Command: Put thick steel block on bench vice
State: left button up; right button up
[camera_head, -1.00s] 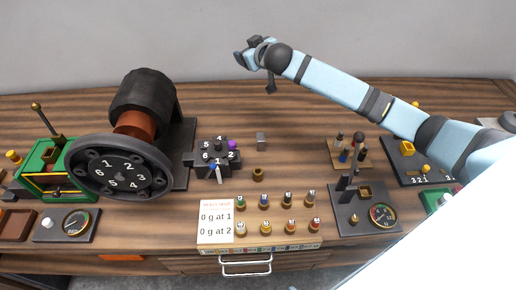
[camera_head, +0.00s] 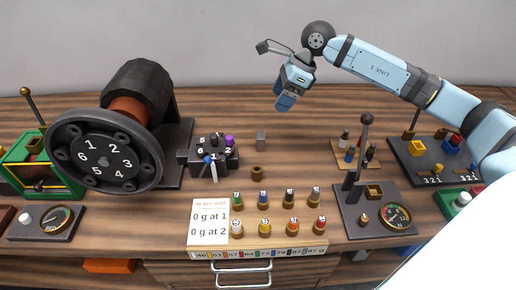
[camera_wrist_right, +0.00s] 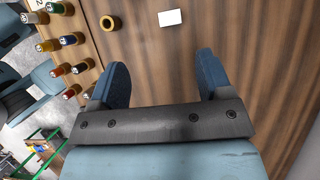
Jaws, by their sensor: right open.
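A small grey steel block (camera_head: 261,141) stands on the wooden bench, right of a dark numbered fixture. In the right wrist view the block (camera_wrist_right: 170,17) shows as a pale rectangle beyond the fingertips. My right gripper (camera_head: 284,103) hangs fingers down, above and slightly right of the block in the head view. In the wrist view its two blue fingers (camera_wrist_right: 162,65) are apart with nothing between them. I cannot tell for certain which fixture is the bench vice; the green frame (camera_head: 40,165) at the far left has a lever. My left gripper is not in view.
A brass ring (camera_head: 257,173) lies in front of the block. The numbered fixture (camera_head: 212,160) and large dial wheel (camera_head: 105,160) stand left. A lever gauge stand (camera_head: 380,222) is at right.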

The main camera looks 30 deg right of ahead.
jog(key=h, duration=0.1)
send_over(261, 135)
jog(key=s+d, duration=0.2)
notch_tip(261, 135, down, 8)
jog(key=shift+w+x, duration=0.15)
jog(key=shift+x, duration=1.25)
jog(key=shift+w+x, duration=0.15)
jog(key=shift+x, duration=1.2)
jog(key=shift+d+r, duration=0.1)
jog(key=shift+d, duration=0.05)
grip_shut()
notch_tip(261, 135, up, 20)
